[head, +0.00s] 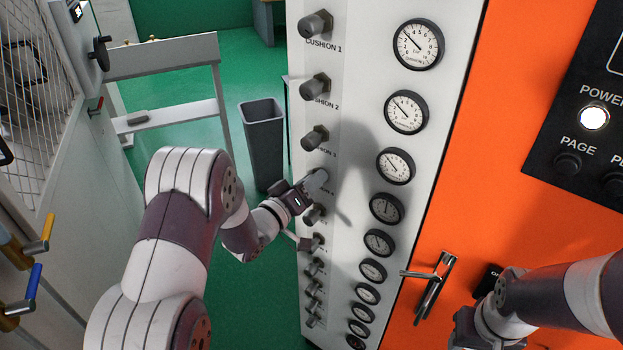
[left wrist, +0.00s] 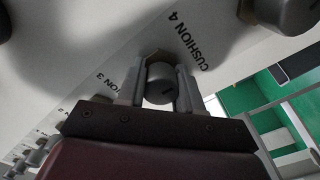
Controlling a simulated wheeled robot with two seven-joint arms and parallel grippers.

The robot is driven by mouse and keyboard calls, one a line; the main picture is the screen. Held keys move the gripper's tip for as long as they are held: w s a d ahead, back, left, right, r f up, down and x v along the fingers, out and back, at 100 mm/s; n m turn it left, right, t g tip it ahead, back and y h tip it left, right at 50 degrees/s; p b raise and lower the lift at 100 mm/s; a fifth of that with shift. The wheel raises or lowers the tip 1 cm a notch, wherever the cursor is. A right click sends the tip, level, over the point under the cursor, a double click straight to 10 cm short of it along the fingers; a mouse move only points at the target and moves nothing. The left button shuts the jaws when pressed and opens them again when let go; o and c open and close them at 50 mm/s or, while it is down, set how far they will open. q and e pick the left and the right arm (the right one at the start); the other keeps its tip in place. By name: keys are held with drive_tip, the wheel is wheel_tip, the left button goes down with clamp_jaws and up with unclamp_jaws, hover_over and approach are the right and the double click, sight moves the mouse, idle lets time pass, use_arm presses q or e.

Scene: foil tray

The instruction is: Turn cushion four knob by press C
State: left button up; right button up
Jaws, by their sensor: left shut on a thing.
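The cushion four knob (left wrist: 160,84) is a grey round knob on the white panel (head: 349,110). In the left wrist view it sits between the two fingers of my left gripper (left wrist: 160,88), beside the printed label CUSHION 4 (left wrist: 187,42). The gripper is shut on it. In the head view my left gripper (head: 314,182) is at the fourth knob of the column and mostly hides it. The matching fourth gauge (head: 386,207) is to its right. My right gripper (head: 478,322) is low at the right, apart from the panel's knobs; its fingers are not clear.
The cushion three knob (head: 315,138) is just above my left gripper, and another knob (head: 314,215) is close below. An orange door (head: 440,200) with a metal handle (head: 434,285) is right of the panel. A grey bin (head: 263,145) stands on the green floor behind.

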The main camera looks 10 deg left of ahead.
use_arm(q)
drive_tip(key=n, duration=0.2)
drive_tip(key=n+p, duration=0.1)
drive_tip(key=n, duration=0.1)
drive_tip(key=n+p, duration=0.1)
drive_tip(key=n, duration=0.1)
drive_tip(key=shift+w+a+r, duration=0.1)
drive_tip(key=shift+a+r, duration=0.05)
drive_tip(key=shift+r, duration=0.15)
drive_tip(key=n+p, duration=0.1)
drive_tip(key=n, duration=0.4)
drive_tip(key=shift+f+p, duration=0.15)
drive_tip(key=shift+p, duration=0.2)
drive_tip(key=shift+n, duration=0.3)
drive_tip(key=o, duration=0.8)
drive_tip(key=shift+o, duration=1.1)
drive_tip(key=shift+f, duration=0.1)
drive_tip(key=shift+a+f, duration=0.1)
